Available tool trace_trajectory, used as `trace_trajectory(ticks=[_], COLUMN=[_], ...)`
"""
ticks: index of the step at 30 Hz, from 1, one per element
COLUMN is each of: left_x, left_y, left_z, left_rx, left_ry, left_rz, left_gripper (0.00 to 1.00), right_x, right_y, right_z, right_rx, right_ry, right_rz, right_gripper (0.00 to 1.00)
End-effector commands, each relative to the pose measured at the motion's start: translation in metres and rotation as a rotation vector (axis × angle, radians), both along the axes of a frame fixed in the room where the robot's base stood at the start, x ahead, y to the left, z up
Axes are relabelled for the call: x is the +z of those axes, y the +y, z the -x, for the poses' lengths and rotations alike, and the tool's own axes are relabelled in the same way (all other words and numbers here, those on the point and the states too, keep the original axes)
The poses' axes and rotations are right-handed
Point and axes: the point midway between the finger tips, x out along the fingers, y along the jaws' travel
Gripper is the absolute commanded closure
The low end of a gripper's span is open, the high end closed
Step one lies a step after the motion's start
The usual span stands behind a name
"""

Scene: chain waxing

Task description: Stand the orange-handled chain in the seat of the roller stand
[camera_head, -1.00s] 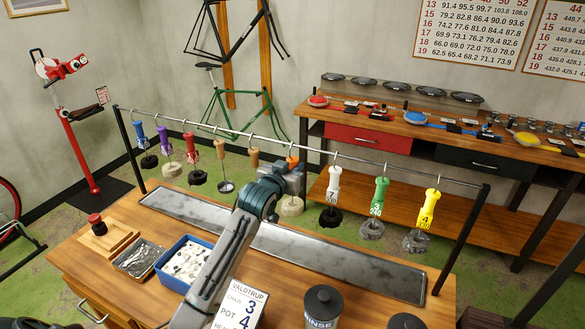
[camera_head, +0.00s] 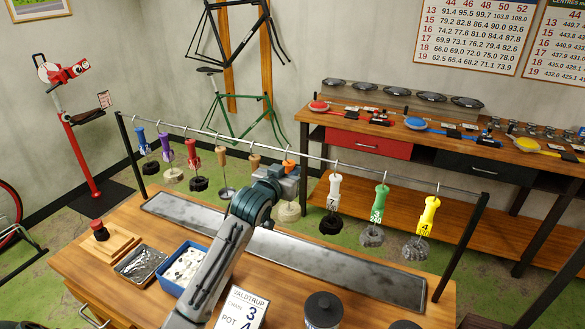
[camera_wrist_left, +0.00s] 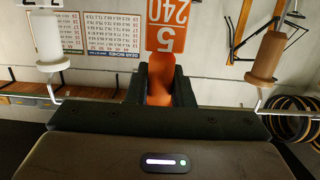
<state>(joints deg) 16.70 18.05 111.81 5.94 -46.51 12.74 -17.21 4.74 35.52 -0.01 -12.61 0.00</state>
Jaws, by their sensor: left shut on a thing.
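My left gripper (camera_head: 287,178) is at the hanging rail, shut on the orange handle (camera_head: 290,164) of a chain. In the left wrist view the orange handle (camera_wrist_left: 160,82) stands between the dark fingers (camera_wrist_left: 158,88), with an orange tag reading 5 and 240 above it. The pale chain bundle (camera_head: 289,211) hangs below the gripper in the head view. The wrist hides part of the handle, and I cannot tell whether its hook still bears on the rail. I cannot make out the roller stand for certain. My right gripper is not in view.
Several other handled chains hang along the rail (camera_head: 400,178), including tan (camera_head: 254,163) and white (camera_head: 335,188) ones close on either side. The table holds a long metal tray (camera_head: 340,262), a blue bin (camera_head: 166,285), a wooden block (camera_head: 120,243) and a dark lidded pot (camera_head: 323,308).

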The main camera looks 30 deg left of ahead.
Motion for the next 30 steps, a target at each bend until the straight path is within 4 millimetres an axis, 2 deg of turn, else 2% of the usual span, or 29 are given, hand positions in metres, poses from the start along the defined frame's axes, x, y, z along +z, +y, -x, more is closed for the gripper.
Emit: trace_trajectory(ticks=[7, 17, 25, 30], left_x=[0.001, 0.002, 0.019, 0.021], left_y=[-0.001, -0.001, -0.001, -0.001], left_z=[0.018, 0.018, 0.018, 0.018], left_rx=[0.000, 0.000, -0.001, -0.001], left_ry=[-0.002, -0.002, -0.003, -0.001], left_rz=[-0.001, 0.000, 0.000, 0.000], left_gripper=[1.00, 1.00, 1.00, 1.00], right_x=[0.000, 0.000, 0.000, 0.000], right_y=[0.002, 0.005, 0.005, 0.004], right_z=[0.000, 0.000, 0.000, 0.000], right_rx=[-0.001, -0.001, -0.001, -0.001], right_ry=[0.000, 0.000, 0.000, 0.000], right_rz=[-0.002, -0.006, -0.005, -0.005], right_gripper=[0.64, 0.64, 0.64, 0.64])
